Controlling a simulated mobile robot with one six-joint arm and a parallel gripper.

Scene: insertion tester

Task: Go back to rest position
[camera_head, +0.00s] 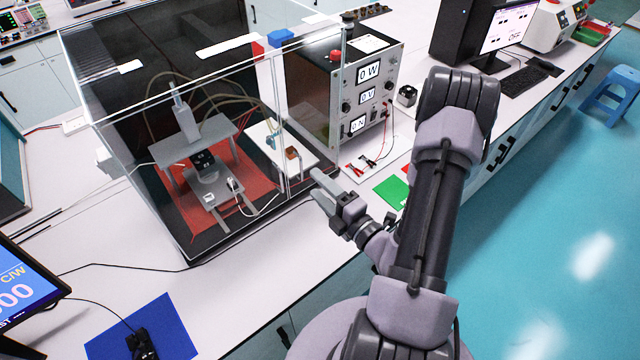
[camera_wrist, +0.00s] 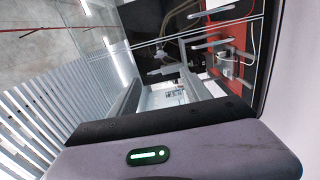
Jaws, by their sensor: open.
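My gripper (camera_head: 322,196) is in front of the clear-walled test cabinet (camera_head: 232,262), close to its right front corner, above the front part of the white bench. It is open and I see nothing between its fingers. In the wrist view the gripper's two fingers (camera_wrist: 158,98) point toward the cabinet, whose red floor (camera_wrist: 238,45) shows at the upper right. Inside the cabinet, in the head view, a grey press stand (camera_head: 196,140) stands on a red mat (camera_head: 262,182), with small white plugs and cables at its base. My arm covers part of the bench at the right.
A power unit (camera_head: 372,85) with several displays stands right of the cabinet. A green mat (camera_head: 392,192) lies near my arm. A blue mat (camera_head: 175,325) with a black device is at the front left. A blue stool (camera_head: 612,95) stands on the floor at right. The bench front edge is near.

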